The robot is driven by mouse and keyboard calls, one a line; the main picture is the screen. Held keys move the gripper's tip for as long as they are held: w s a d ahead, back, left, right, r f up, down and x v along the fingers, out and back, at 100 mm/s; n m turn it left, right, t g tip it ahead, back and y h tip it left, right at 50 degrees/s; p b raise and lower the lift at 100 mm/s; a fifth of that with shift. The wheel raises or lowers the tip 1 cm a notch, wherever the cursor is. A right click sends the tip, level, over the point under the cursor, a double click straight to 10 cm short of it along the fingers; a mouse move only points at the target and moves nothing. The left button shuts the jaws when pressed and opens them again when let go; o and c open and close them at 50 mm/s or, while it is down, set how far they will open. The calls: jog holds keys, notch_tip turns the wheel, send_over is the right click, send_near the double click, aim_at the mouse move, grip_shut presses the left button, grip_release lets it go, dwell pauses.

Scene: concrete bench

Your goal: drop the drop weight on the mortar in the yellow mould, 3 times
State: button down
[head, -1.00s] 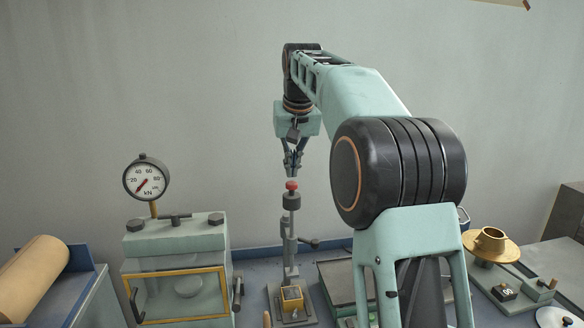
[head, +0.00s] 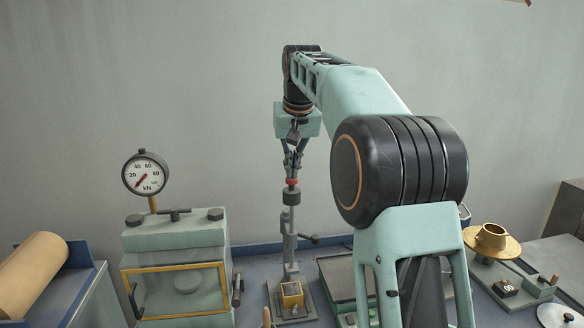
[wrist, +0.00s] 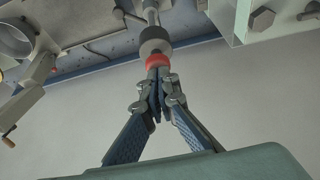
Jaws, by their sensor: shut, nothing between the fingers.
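The drop weight (head: 291,197) is a dark grey cylinder near the top of an upright rod, below a red knob (head: 291,182). The yellow mould (head: 291,295) sits on a base plate at the rod's foot. The mortar inside is too small to make out. My gripper (head: 293,168) is shut, empty and directly above the red knob. In the wrist view, my gripper (wrist: 158,76) has its fingertips together at the red knob (wrist: 158,61), with the grey weight (wrist: 155,42) beyond. I cannot tell whether the tips touch the knob.
A press with a gauge (head: 145,172) stands to the left, beside a brown roll (head: 30,275). A small crank handle (head: 310,238) juts from the drop stand. A brass cup on a round plate (head: 491,240) is at the right. My arm hides part of the bench.

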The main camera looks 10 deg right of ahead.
jog(key=shift+f, duration=0.3)
notch_tip(320, 180, up, 4)
jog(key=p, duration=0.4)
jog(key=shift+r, duration=0.15)
dwell(0.4)
